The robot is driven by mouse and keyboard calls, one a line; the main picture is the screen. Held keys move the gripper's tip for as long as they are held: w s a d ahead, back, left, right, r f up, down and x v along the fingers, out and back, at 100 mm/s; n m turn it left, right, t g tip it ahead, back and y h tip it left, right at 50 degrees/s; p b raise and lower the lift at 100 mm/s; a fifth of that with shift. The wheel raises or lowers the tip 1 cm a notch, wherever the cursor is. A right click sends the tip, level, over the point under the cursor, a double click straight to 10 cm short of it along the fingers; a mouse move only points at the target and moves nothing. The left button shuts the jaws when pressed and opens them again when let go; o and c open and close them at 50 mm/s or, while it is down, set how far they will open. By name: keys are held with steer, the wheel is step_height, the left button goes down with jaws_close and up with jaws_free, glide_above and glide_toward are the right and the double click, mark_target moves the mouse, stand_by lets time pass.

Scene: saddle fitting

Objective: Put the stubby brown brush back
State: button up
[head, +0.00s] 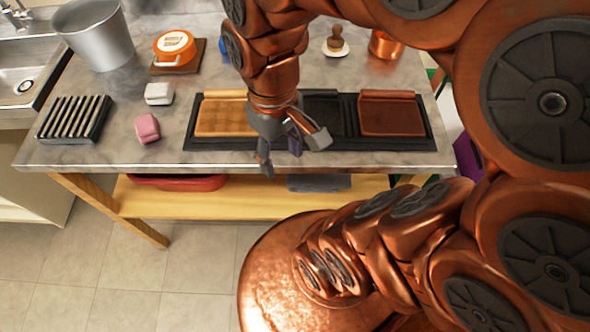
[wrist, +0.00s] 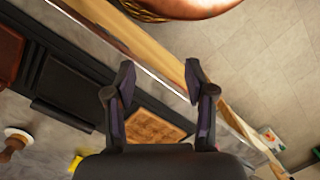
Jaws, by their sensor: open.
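A small brown knobbed thing (head: 335,39), which looks like the stubby brown brush, stands upright at the back of the counter on a pale round base. It also shows at the left edge of the wrist view (wrist: 14,146). My gripper (head: 291,150) is open and empty, above the front edge of the counter and in front of the black tray (head: 200,143). In the wrist view its fingers (wrist: 160,80) are spread apart with nothing between them. The gripper is well apart from the brown thing. My arm hides part of the tray's middle.
The tray holds a tan block (head: 222,118) at left, a dark middle section (head: 325,115) and a red-brown block (head: 390,115) at right. A slotted rack (head: 73,119), pink block (head: 147,128), white block (head: 159,93), orange round container (head: 175,50), metal bucket (head: 97,35) and copper pot (head: 385,45) stand around.

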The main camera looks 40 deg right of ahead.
steer(key=shift+m, duration=0.6)
steer(key=s, duration=0.1)
steer(key=s+f, duration=0.2)
steer(key=shift+s, duration=0.35)
steer(key=shift+r, duration=0.1)
step_height(320, 180, up, 3)
steer(key=p, duration=0.3)
